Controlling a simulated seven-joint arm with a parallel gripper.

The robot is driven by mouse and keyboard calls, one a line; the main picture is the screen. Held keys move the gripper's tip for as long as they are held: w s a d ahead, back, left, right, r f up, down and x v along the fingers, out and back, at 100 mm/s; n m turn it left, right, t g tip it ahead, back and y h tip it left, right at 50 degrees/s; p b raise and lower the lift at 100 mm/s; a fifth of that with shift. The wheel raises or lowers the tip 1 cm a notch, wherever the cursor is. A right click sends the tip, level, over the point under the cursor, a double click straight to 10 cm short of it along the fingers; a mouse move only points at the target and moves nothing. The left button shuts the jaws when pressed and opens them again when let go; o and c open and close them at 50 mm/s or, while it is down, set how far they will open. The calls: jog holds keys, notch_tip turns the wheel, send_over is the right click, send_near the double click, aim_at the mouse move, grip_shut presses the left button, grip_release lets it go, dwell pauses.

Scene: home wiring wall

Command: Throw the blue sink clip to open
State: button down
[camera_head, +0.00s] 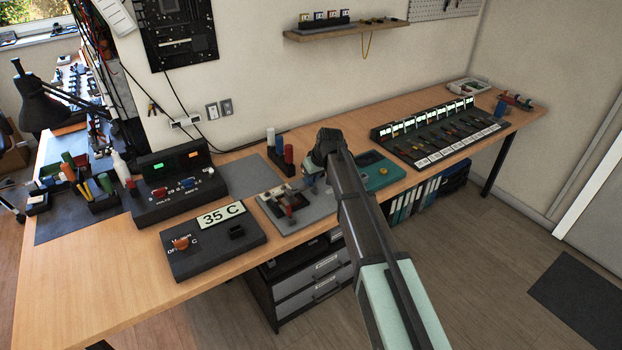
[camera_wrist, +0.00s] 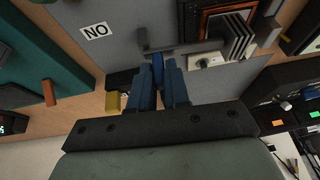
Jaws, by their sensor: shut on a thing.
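My gripper (camera_head: 311,177) is over the right part of a grey board (camera_head: 318,212) near the middle of the bench. In the wrist view its two blue fingers (camera_wrist: 159,84) are closed around a narrow blue piece, which looks like the blue sink clip (camera_wrist: 157,62). A dark bar and post (camera_wrist: 145,44) stand just beyond the clip on the grey board. A white "NO" label (camera_wrist: 95,30) lies to the left of it. The fingers hide much of the clip, so its exact angle is hard to tell. In the head view my gripper and arm hide it.
A teal unit (camera_head: 384,173) stands right of my gripper. A "35 C" heater box (camera_head: 213,245) and a dark supply box (camera_head: 172,188) stand left. A block with upright coloured cylinders (camera_head: 281,158) is behind. A yellow block (camera_wrist: 113,102) is near my fingers.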

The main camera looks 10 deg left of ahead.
jog(key=g+y, duration=0.1)
jog(key=w+d+g+y, duration=0.1)
jog(key=w+m+g+y, duration=0.1)
jog(key=y, duration=0.1)
jog(key=shift+d+g, duration=0.3)
jog(key=shift+g, duration=0.1)
jog(key=shift+w+d+f+m+g+y, duration=0.15)
jog(key=shift+m+g+y, duration=0.05)
jog(key=shift+g+y, duration=0.25)
jog(key=shift+w+d+f+m+g+y, duration=0.1)
jog(key=shift+d+m+g+y, duration=0.1)
jog(key=shift+g+y, duration=0.2)
jog(key=shift+w+d+f+m+g+y, duration=0.1)
jog(key=shift+d+f+m+g+y, duration=0.1)
jog(key=shift+g+y, duration=0.35)
jog(key=shift+w+d+f+m+g+y, duration=0.1)
jog(key=shift+f+m+g+y, duration=0.15)
jog(key=shift+y, duration=0.45)
jog(key=shift+r, duration=0.1)
jog(key=c, duration=1.2)
grip_release()
jog(key=shift+o, duration=0.2)
jog(key=v, duration=1.3)
jog(key=shift+d, duration=0.3)
